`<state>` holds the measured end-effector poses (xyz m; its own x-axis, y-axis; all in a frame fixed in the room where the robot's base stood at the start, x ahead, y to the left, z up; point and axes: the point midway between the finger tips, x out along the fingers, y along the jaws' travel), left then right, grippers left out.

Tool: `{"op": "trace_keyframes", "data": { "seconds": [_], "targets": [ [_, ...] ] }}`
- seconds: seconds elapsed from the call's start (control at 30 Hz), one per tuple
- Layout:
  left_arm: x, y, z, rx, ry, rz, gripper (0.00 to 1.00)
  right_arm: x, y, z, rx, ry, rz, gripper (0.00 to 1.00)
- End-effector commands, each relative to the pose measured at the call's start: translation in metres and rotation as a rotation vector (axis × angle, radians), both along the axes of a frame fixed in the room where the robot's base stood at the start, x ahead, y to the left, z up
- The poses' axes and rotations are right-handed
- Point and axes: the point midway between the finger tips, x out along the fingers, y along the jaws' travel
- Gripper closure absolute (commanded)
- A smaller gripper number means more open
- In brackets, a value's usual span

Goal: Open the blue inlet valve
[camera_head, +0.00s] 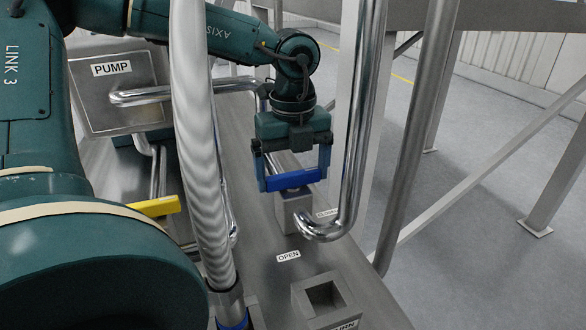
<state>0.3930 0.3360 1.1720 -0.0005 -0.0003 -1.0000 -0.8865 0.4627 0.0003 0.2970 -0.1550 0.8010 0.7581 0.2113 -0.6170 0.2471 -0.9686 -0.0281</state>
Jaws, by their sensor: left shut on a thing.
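The blue inlet valve's handle (296,181) is a flat blue bar on top of a grey metal block (294,212), right of centre. It lies roughly crosswise in the picture. My left gripper (291,177) reaches down over it from above, with one finger at each end of the bar, and is shut on it. An OPEN label (288,256) lies on the metal surface in front of the block. A second label (326,213), too small to read surely, sits just right of the block. My right gripper is not in view.
A ribbed vertical hose (200,140) stands left of the valve. A bent steel pipe (357,130) rises close on its right. A yellow handle (155,206) and a PUMP box (115,95) are at left. An open square socket (325,298) is at the front.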

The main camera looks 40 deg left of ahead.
Motion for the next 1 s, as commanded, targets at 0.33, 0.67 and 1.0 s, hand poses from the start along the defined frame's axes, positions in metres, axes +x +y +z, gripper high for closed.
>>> {"op": "trace_keyframes", "data": {
  "seconds": [0.33, 0.67, 1.0],
  "targets": [
    [0.001, 0.0, -0.002, 0.001, -0.003, -0.115, 0.32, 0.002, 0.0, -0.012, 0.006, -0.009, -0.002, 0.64],
    [0.001, 0.0, -0.002, 0.002, -0.005, -0.399, 0.32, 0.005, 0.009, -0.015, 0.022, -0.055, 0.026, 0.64],
    [0.001, 0.0, 0.0, 0.002, -0.005, -0.723, 0.32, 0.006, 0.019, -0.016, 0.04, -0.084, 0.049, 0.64]
  ]
}}
